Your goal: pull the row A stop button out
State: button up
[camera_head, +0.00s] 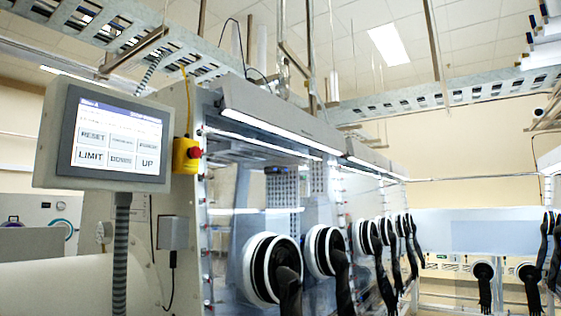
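A yellow box (184,156) with a red mushroom-shaped stop button (194,152) is fixed at the near end of the glovebox row, just right of the touch panel. The button faces right and toward me. I cannot tell from this view whether it is pressed in or out. The touch panel (110,140) has a lit screen headed with small text I cannot read for certain, and keys such as RESET, LIMIT and UP. My gripper is not in view.
The panel stands on a ribbed grey post (121,250). A grey box (173,232) with a hanging cable is below the button. Black gloves (288,285) hang from round ports along the glovebox front at right. Cable trays (440,95) run overhead.

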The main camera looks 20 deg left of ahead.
aim_at(195, 152)
jog(key=u, duration=0.6)
jog(key=i, duration=1.2)
jog(key=u, duration=1)
jog(key=i, duration=0.3)
jog(key=u, duration=0.15)
jog(key=k, duration=0.7)
jog(key=u, duration=0.2)
jog(key=i, duration=0.7)
jog(key=z, duration=0.05)
